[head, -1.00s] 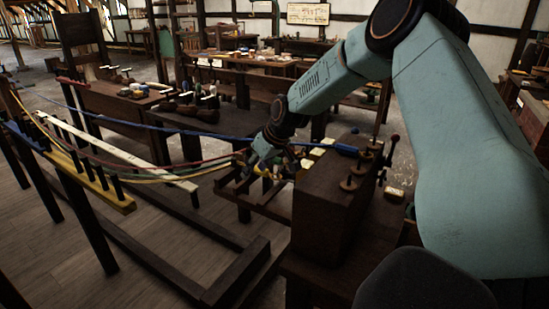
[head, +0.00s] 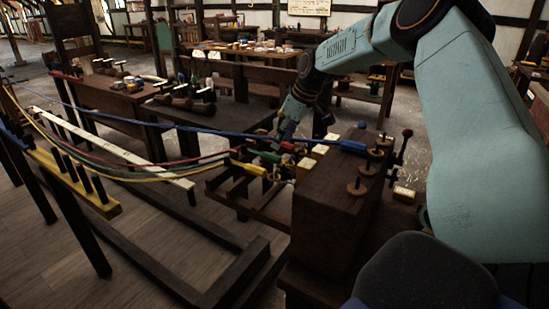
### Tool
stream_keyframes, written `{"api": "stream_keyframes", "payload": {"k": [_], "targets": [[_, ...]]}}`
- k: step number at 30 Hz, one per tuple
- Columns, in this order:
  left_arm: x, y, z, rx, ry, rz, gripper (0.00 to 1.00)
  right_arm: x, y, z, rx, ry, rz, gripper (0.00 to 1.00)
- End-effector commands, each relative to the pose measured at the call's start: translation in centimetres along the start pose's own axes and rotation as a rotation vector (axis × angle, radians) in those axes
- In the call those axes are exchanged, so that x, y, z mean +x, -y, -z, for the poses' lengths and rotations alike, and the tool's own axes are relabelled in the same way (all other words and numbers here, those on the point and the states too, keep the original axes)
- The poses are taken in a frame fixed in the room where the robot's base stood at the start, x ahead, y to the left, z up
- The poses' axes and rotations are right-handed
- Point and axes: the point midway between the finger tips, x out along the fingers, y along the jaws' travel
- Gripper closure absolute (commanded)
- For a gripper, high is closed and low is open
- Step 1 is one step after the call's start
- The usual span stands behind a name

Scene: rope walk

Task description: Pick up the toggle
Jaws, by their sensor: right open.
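Coloured rope ends with handle-like pieces, which may be toggles, lie by the dark wooden block (head: 330,205): a yellow piece (head: 250,168), a green piece (head: 265,155), a red piece (head: 290,147) and a blue piece (head: 353,146). I cannot tell which one is the toggle. My right gripper (head: 281,136) points down just above the green and red pieces, behind the yellow one. It is open, and its fingers are small and dark here. I see nothing held in it. My left gripper is not in view.
Several ropes stretch left over a yellow pegged rail (head: 75,182) and a white rail (head: 110,148). Benches with tools (head: 190,103) stand behind. Open floor shows at lower left.

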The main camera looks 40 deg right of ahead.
Motion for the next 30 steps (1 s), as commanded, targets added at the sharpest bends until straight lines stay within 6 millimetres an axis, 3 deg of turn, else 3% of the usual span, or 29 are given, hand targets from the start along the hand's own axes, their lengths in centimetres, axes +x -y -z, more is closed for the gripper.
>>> {"api": "stream_keyframes", "payload": {"k": [12,22,30], "targets": [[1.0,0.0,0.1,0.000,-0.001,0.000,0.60,5.6,0.5,-0.4,0.000,0.003,-0.001,0.49],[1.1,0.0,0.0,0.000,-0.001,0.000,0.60,6.2,0.3,-0.1,0.000,0.000,-0.001,0.49],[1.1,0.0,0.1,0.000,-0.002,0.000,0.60,6.2,0.2,-0.1,0.000,0.000,-0.001,0.72]]}}
